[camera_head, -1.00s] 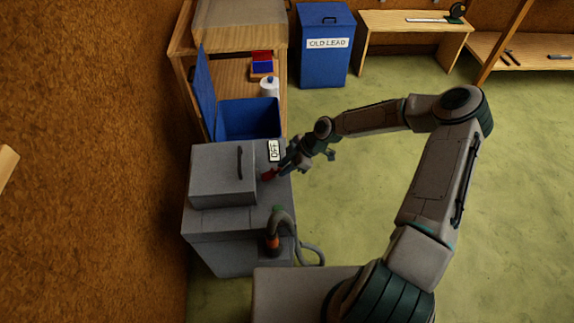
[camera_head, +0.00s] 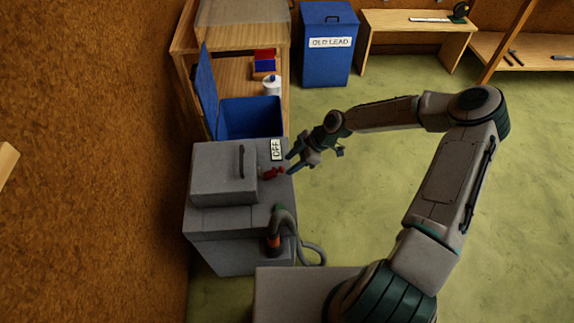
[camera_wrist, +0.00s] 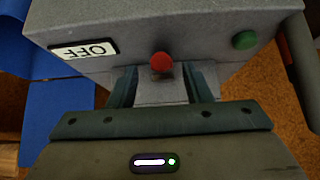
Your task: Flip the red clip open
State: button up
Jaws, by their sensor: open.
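The red clip (camera_head: 272,172) is a small red piece on top of the grey machine (camera_head: 237,221), beside the OFF label (camera_head: 277,149). In the wrist view it shows as a round red knob (camera_wrist: 161,62) on the grey box. My gripper (camera_head: 291,162) is just right of the clip in the head view, with its fingers apart and nothing between them. In the wrist view my gripper (camera_wrist: 161,84) has one finger on each side below the knob. The knob appears beyond the fingertips. I cannot tell whether the clip is open or closed.
A green knob (camera_wrist: 245,40) sits on the same box. A hose with an orange part (camera_head: 273,243) stands at the machine's front. An open blue bin (camera_head: 250,118) is behind it. The green floor to the right is clear.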

jog(key=v, duration=1.1)
jog(key=s+d+r+m+t+h, duration=0.1)
jog(key=s+d+r+m+h, duration=0.2)
jog(key=s+r+m, duration=0.6)
jog(key=s+d+r+m+t+h, duration=0.2)
jog(key=s+d+r+m+h, duration=0.1)
jog(key=s+r+m, duration=0.7)
jog(key=s+r+h, duration=0.1)
jog(key=s+r, duration=0.3)
jog(key=s, duration=0.1)
jog(key=shift+d+h, duration=0.2)
jog(key=shift+h, duration=0.1)
